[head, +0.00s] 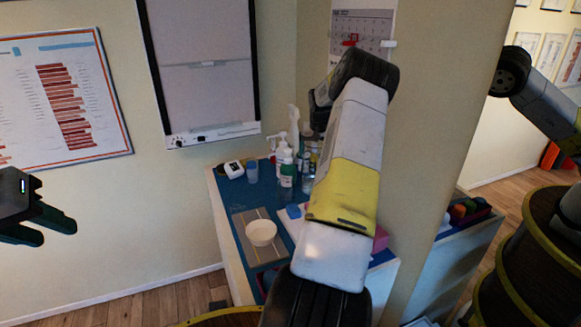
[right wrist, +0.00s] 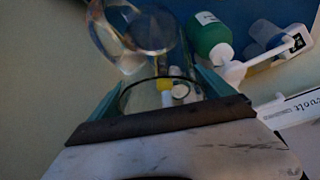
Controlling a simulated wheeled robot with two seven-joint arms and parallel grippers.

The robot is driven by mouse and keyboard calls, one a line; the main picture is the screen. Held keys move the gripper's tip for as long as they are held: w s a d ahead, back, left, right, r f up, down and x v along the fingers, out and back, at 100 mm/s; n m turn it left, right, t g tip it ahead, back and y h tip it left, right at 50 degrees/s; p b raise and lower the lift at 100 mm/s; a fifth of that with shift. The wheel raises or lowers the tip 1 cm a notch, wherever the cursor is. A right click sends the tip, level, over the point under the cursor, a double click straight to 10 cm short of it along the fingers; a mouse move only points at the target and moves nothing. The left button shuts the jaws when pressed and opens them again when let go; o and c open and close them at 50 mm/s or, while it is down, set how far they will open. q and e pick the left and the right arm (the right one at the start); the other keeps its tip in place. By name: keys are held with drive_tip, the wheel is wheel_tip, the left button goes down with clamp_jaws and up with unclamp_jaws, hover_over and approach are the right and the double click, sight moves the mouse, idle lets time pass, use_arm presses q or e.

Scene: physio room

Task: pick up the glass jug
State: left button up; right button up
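The clear glass jug (right wrist: 139,86) shows in the right wrist view, its round rim between my right gripper's fingers. A curved clear glass part (right wrist: 150,28) shows just beyond; I cannot tell whether it belongs to the jug. My right gripper (right wrist: 158,80) has its teal fingers wide apart, one on each side of the jug; firm contact does not show. In the head view my right arm hides that gripper and most of the jug's surroundings. My left gripper (head: 45,222) is open and empty at the left edge, away from the table.
In the head view several bottles (head: 286,175) crowd the blue table top (head: 234,194) near the wall. A pillar (head: 435,130) rises right of my arm.

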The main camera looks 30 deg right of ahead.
drive_tip(key=c, duration=1.4)
drive_tip(key=shift+r, duration=0.15)
drive_tip(key=shift+w+r, duration=0.1)
